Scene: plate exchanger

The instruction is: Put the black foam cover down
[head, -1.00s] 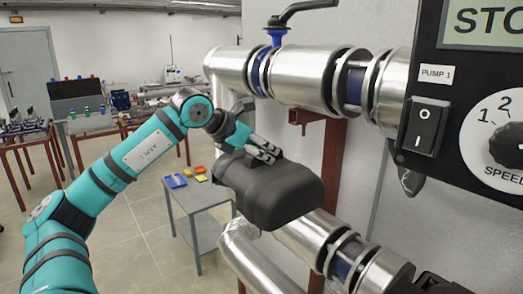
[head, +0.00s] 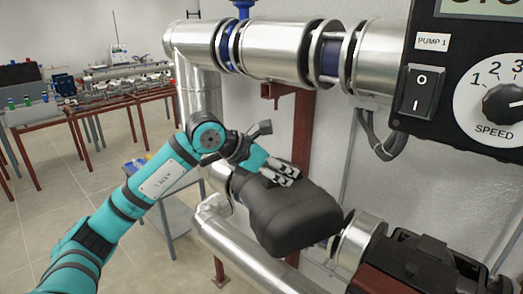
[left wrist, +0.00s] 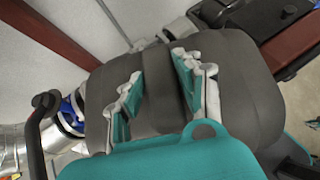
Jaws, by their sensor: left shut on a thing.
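The black foam cover (head: 292,222) is a dark, rounded, boxy shell. It is in the middle of the head view, in front of the lower silver pipe, and I cannot tell whether it touches the pipe. My left gripper (head: 287,175) reaches it from the upper left and is shut on its top. In the left wrist view the cover (left wrist: 248,88) fills the middle, and the two fingers of the gripper (left wrist: 157,78) grip a raised band between them. The cover's underside is hidden. My right gripper is not in view.
A small grey table (head: 172,213) stands behind my left arm, partly hidden, with a blue item on it. Silver pipes (head: 275,45) run above and below the cover. A black pump control box (head: 450,95) is at the upper right. Open tiled floor lies to the left.

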